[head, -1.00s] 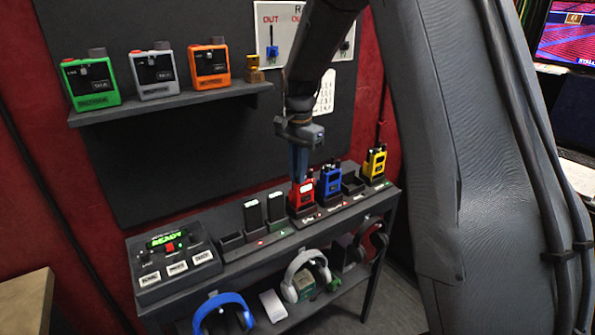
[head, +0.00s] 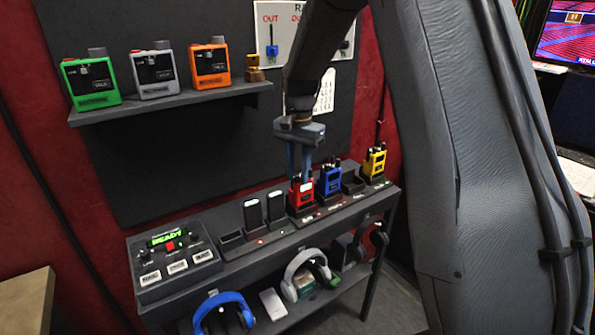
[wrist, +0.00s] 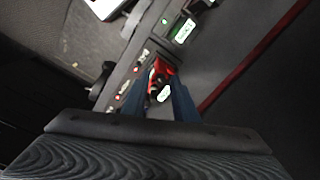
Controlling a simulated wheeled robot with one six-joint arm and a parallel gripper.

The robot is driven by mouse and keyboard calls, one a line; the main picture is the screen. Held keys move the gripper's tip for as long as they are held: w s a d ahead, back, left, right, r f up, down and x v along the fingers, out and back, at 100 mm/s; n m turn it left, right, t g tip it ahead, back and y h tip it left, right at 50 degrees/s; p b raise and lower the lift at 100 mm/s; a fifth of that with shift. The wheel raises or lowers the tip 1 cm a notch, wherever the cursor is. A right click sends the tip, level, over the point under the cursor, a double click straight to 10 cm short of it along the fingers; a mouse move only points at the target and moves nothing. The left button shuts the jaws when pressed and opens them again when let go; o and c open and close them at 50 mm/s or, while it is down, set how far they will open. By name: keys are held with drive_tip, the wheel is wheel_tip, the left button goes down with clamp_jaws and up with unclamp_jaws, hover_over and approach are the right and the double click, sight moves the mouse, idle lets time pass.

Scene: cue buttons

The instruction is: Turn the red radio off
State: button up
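The red radio (head: 302,194) stands upright in its charger slot on the dark bench, left of a blue radio. In the wrist view the red radio (wrist: 161,68) shows beyond and between the fingertips, with a small pale lit patch near it. My gripper (head: 299,174) points down just above the red radio's top. Its two blue fingers are apart, with nothing held between them; they also show apart in the wrist view (wrist: 160,88). The fingers partly hide the radio's top, and I cannot tell whether they touch it.
The blue radio (head: 330,181) and yellow radio (head: 375,163) stand close to the right. Two dark handsets (head: 264,212) stand to the left, beside a button console (head: 173,258) with a green display. A shelf (head: 175,103) above carries several boxes. Headphones (head: 222,314) lie below.

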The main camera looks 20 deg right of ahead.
sight(298, 175)
drive_tip(key=shift+o, duration=0.2)
drive_tip(key=shift+r, duration=0.1)
drive_tip(key=shift+d+r+b, duration=0.1)
drive_tip(key=shift+r+b, duration=1.1)
drive_tip(key=shift+r, duration=2.6)
